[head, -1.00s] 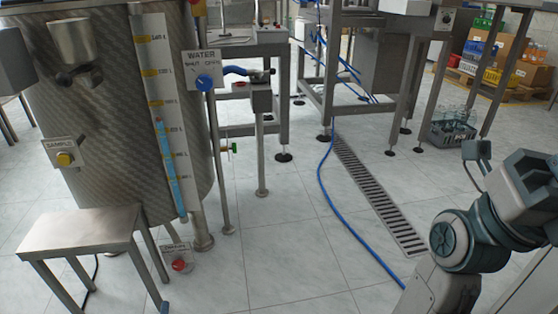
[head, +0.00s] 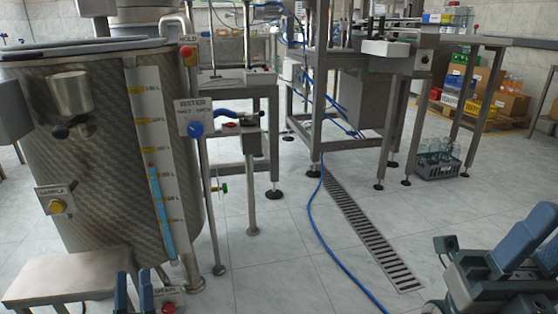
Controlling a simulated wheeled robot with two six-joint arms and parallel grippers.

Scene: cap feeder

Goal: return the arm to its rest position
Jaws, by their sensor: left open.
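My left gripper (head: 134,291) shows low at the left of the head view, as two upright dark-blue fingers with a gap between them. It is open, with nothing seen between the fingers. It appears in front of the small steel stool, and its base is cut off by the bottom edge. My right arm's end (head: 490,272) is at the lower right, dark with large blue pads, cut off by the picture edge. I cannot tell how its jaws stand.
A steel tank (head: 100,190) with a level scale stands at the left, a small steel stool (head: 65,277) before it. A water valve post (head: 250,180) and steel machine frame (head: 395,130) stand behind. A blue hose (head: 318,225) runs beside the floor drain (head: 370,235).

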